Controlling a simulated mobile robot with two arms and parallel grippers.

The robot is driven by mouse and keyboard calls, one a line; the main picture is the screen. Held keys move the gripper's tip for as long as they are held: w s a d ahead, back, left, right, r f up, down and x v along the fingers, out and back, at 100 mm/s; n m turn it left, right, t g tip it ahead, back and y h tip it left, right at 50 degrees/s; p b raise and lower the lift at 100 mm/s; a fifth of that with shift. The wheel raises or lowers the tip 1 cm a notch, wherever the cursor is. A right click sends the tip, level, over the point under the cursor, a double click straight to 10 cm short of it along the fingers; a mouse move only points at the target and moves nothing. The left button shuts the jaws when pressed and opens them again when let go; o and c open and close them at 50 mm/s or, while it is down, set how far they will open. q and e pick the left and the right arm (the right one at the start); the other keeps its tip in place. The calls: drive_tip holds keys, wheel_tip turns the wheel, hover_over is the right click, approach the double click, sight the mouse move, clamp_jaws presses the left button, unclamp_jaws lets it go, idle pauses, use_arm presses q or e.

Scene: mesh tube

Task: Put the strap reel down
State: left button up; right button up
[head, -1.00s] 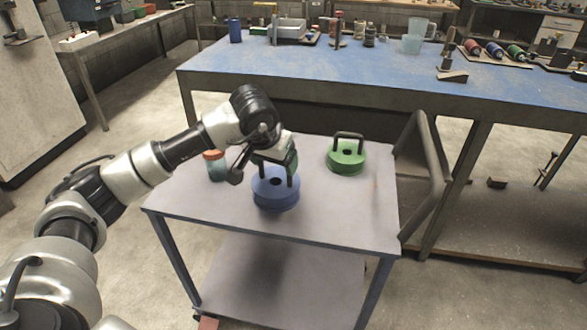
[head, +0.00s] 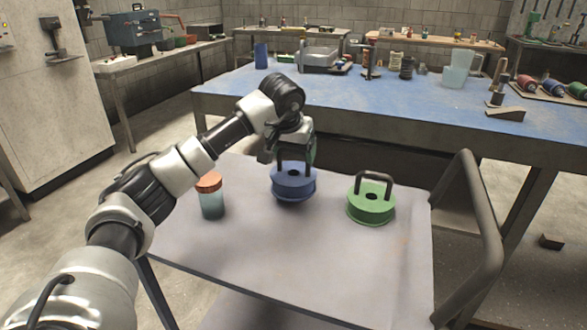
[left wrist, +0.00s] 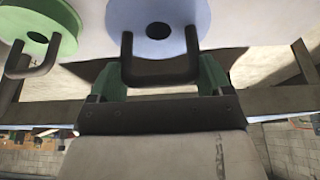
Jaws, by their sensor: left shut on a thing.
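My left gripper (head: 293,156) is shut on the black handle of a blue strap reel (head: 293,186), which hangs upright under it over the grey cart top (head: 300,250). I cannot tell for sure whether its underside touches the cart. In the left wrist view the handle sits between the green fingertips (left wrist: 162,76), with the blue reel (left wrist: 150,14) beyond it. A green reel (head: 370,205) with a black handle stands to the right on the cart; it also shows in the left wrist view (left wrist: 62,20). My right gripper is not in view.
A jar with an orange lid (head: 211,197) stands on the cart, left of the blue reel. The cart's front half is clear. A grey push handle (head: 484,230) rises at the cart's right end. A blue-topped workbench (head: 400,115) with tools and containers stands behind.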

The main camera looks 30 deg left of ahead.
sight(296, 175)
use_arm(q)
drive_tip(key=shift+f, duration=1.6)
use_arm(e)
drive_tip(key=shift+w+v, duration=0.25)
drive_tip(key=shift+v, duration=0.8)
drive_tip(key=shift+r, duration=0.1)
use_arm(q)
drive_tip(key=o, duration=1.5)
drive_tip(key=shift+f, duration=0.1)
drive_tip(key=shift+s+r, duration=0.15)
drive_tip(key=shift+r, duration=0.25)
drive_tip(key=p+v, duration=0.1)
drive_tip(key=v, duration=1)
drive_tip(key=shift+s+d+r, duration=0.1)
drive_tip(key=shift+s+r, duration=0.05)
drive_tip(key=shift+s, duration=0.05)
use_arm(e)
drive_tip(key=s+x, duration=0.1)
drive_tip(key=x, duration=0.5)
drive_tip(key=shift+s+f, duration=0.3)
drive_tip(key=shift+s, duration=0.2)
